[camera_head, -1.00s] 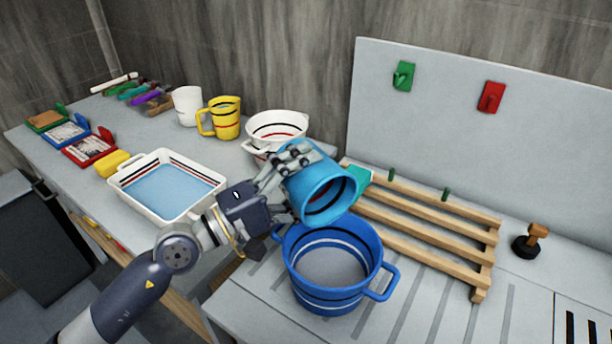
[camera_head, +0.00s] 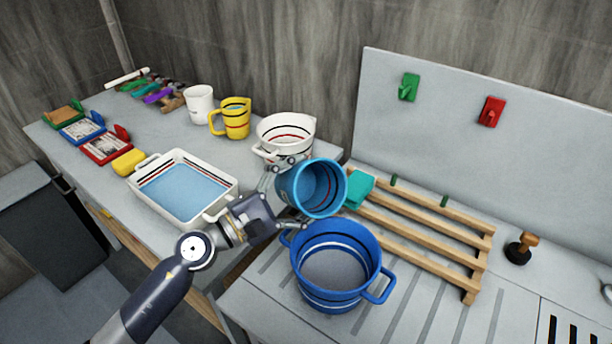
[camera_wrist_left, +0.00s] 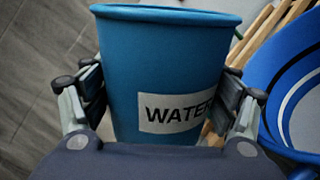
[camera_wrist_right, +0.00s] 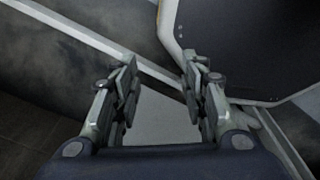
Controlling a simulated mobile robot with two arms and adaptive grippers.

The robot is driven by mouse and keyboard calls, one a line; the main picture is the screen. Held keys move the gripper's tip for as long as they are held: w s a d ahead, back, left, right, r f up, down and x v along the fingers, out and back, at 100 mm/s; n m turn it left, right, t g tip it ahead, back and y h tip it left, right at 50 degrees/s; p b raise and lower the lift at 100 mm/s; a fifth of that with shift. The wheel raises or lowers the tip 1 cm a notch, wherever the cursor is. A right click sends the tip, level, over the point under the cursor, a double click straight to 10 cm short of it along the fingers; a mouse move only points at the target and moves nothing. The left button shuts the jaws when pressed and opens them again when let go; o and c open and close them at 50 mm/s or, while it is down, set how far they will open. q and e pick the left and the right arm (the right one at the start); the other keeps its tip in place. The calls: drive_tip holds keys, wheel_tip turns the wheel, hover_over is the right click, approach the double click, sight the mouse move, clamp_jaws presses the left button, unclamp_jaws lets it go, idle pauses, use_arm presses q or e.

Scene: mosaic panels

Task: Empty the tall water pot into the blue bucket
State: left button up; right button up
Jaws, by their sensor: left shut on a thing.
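The tall water pot (camera_head: 297,191) is light blue and shows a WATER label in the left wrist view (camera_wrist_left: 180,70). My left gripper (camera_head: 288,194) is shut on its sides. In the head view the pot is tilted above the blue bucket's back left rim, its mouth facing right and toward the camera. No stream shows; inside are blue walls and dark bands, and I cannot tell whether water is left. The blue bucket (camera_head: 338,292) stands upright on the grooved counter; its visible inside bottom looks grey. My right gripper (camera_wrist_right: 160,85) is open and empty, in its wrist view only.
A white basin of blue water (camera_head: 225,205), a white pot (camera_head: 285,150), a yellow jug (camera_head: 235,122) and a white mug (camera_head: 199,105) stand on the left table. A wooden rack (camera_head: 430,255) with a teal block (camera_head: 360,190) lies behind and right of the bucket.

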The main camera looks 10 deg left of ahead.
sight(310, 175)
use_arm(q)
drive_tip(key=shift+r+n+p, duration=0.35)
drive_tip(key=shift+n+p, duration=0.65)
drive_tip(key=shift+p, duration=0.65)
drive_tip(key=shift+w+a+f+n+y, duration=0.1)
drive_tip(key=shift+f+n+y, duration=0.4)
drive_tip(key=shift+f+n, duration=0.4)
drive_tip(key=shift+w+a+r+n+p, duration=0.35)
drive_tip(key=shift+r+n+p, duration=0.1)
drive_tip(key=shift+n+p, duration=0.45)
drive_tip(key=shift+w+a+f+n, duration=0.3)
drive_tip(key=shift+f+n, duration=0.25)
drive_tip(key=shift+n, duration=0.25)
drive_tip(key=n+p, duration=0.1)
drive_tip(key=w+n+y+p, duration=0.1)
drive_tip(key=shift+a+r+n+p, duration=0.2)
drive_tip(key=shift+a+n+p, duration=0.1)
drive_tip(key=shift+a, duration=0.05)
drive_tip(key=shift+w+a+f+n, duration=0.1)
drive_tip(key=shift+a+f+n, duration=0.05)
drive_tip(key=shift+f+n, duration=0.3)
drive_tip(key=shift+w+a+f+n, duration=0.1)
drive_tip(key=shift+f+n, duration=0.15)
drive_tip(key=shift+n, duration=0.3)
